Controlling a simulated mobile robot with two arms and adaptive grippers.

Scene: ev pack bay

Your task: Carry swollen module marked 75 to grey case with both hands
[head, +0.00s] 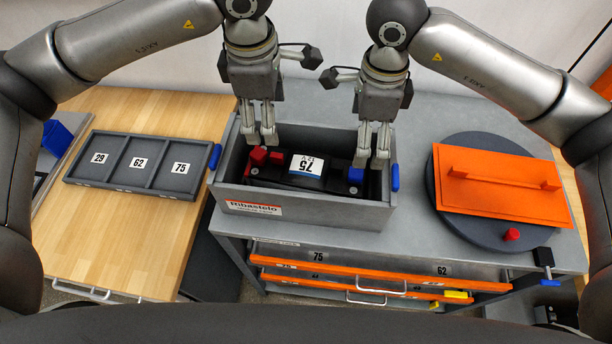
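The swollen module marked 75 (309,181) is a black block with a white and blue label, a red terminal block at its left end and a blue one at its right. It lies low inside the open grey case (310,208), which stands on the grey bench. My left gripper (261,141) points down at the module's left end, just above the red block. My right gripper (372,163) points down beside the blue block at the right end. Both pairs of fingers look slightly parted, with nothing visible between them. The module's underside is hidden by the case's front wall.
A dark tray (140,162) with compartments marked 29, 62 and 75 sits on the wooden table at left. An orange lid (500,187) with a handle lies on a dark round disc at right. A small red piece (511,234) sits near it. Orange-fronted drawers (380,271) are below.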

